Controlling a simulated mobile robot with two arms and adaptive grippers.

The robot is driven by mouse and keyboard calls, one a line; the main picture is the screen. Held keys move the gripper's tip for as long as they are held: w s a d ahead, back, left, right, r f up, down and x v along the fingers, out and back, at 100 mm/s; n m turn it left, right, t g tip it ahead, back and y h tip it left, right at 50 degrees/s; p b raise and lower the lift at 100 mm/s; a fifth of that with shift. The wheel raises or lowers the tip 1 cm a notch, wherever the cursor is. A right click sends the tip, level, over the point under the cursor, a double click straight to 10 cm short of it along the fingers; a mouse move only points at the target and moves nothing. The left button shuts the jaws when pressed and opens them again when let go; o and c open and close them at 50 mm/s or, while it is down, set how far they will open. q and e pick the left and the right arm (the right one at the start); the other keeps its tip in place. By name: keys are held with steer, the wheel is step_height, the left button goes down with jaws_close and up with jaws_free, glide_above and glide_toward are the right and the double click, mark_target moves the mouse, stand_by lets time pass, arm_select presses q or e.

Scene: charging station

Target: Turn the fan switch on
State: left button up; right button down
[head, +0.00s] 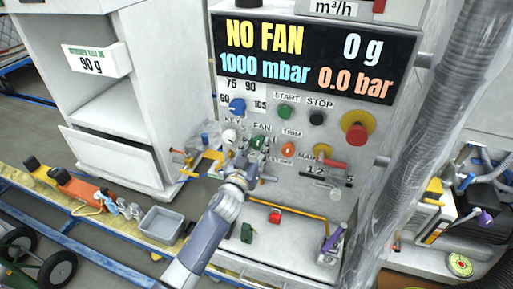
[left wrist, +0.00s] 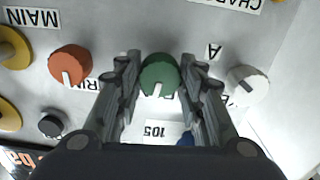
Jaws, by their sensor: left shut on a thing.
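The fan switch is a round green knob on the grey panel, under the label FAN. In the left wrist view the green knob (left wrist: 159,74) sits between my finger pads, its white mark toward the bottom of the picture. My left gripper (head: 256,150) is shut on this knob; it also shows in the left wrist view (left wrist: 160,63). In the head view the gripper hides most of the knob. The display (head: 315,58) above reads NO FAN. My right gripper is in neither view.
Close by are a white key knob (left wrist: 247,86), an orange trim knob (left wrist: 70,64), a blue knob (head: 237,105) and the START button (head: 285,111). A red and yellow button (head: 356,132) is to the right. A ribbed hose (head: 440,110) hangs at the panel's right.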

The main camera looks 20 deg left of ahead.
arm_select(q)
steer(key=m, duration=0.5)
steer(key=shift+b, duration=0.3)
steer(key=m, duration=0.7)
steer(key=shift+m, duration=2.2)
